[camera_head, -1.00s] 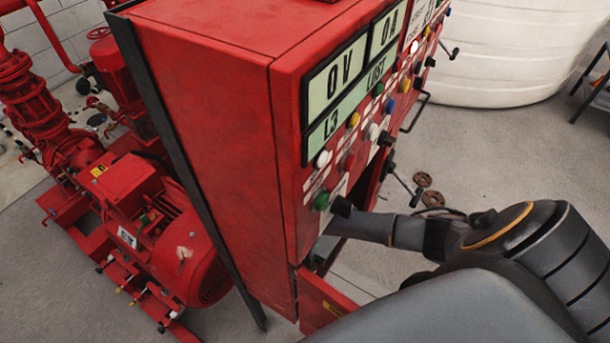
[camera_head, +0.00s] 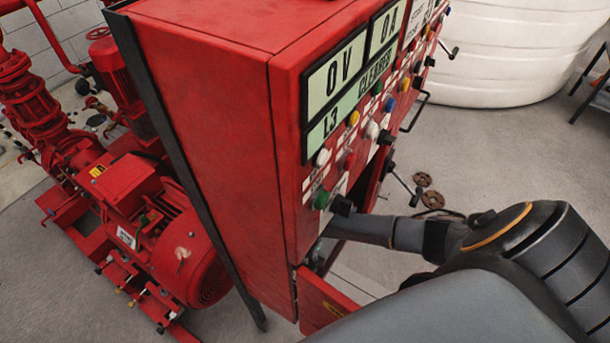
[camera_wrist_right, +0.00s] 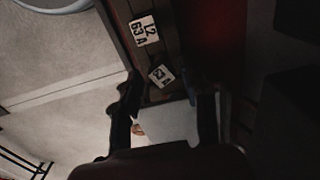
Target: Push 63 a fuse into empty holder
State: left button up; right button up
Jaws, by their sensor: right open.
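In the wrist view my right gripper (camera_wrist_right: 165,88) is open, its two dark fingers on either side of a pale block (camera_wrist_right: 168,124) that looks like the fuse. I cannot tell whether they touch it. A small "63 A" tag (camera_wrist_right: 161,75) shows just beyond the block. A holder label "L2 63 A" (camera_wrist_right: 144,29) sits further up. The holder's contacts are hidden or too dark to see. In the head view my right arm reaches into the open front of the red cabinet (camera_head: 210,150), hiding the gripper. My left gripper is not in view.
The cabinet display (camera_head: 350,105) reads "L3" and what looks like "CLEARED". Knobs and levers (camera_head: 400,180) stick out above my arm. A red lower door (camera_head: 325,300) stands open beside it. A red pump motor (camera_head: 165,240) stands left, a white tank (camera_head: 510,50) behind.

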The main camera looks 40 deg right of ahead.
aim_at(305, 261)
notch_tip(305, 261, up, 6)
jog(key=shift+r, duration=0.1)
dwell(0.7)
